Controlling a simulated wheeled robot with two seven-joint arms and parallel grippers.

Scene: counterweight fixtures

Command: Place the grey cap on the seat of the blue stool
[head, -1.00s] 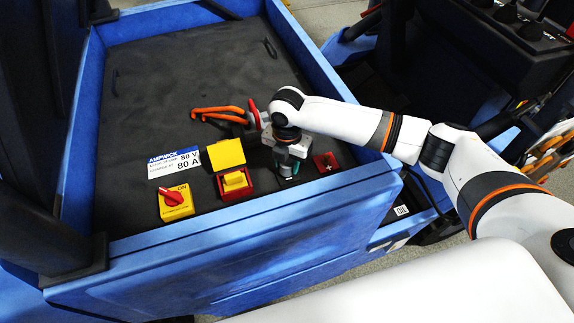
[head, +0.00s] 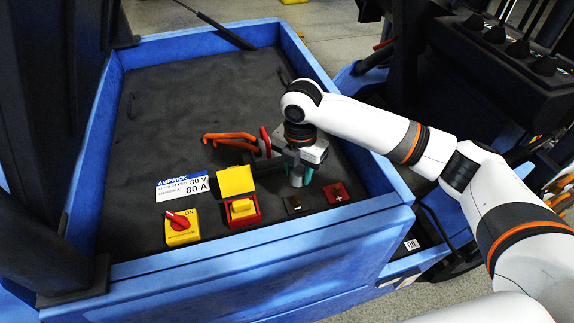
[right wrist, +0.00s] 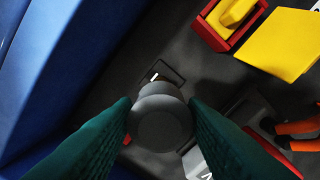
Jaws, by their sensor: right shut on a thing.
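My right gripper (head: 297,176) is shut on a grey cap (head: 296,181), held upright just above the black battery terminal block (head: 293,205). In the right wrist view the cap (right wrist: 160,125) is a round grey piece between the two teal fingers (right wrist: 160,108). A small gap seems to show between cap and block in the head view. No blue stool is in view. My left gripper is not in view.
A red plus block (head: 338,194) is right of the black one. A yellow-lidded red box (head: 243,211), a rotary switch (head: 181,228) and orange cables (head: 230,138) lie on the dark battery top (head: 180,110). A blue wall (head: 250,252) surrounds it.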

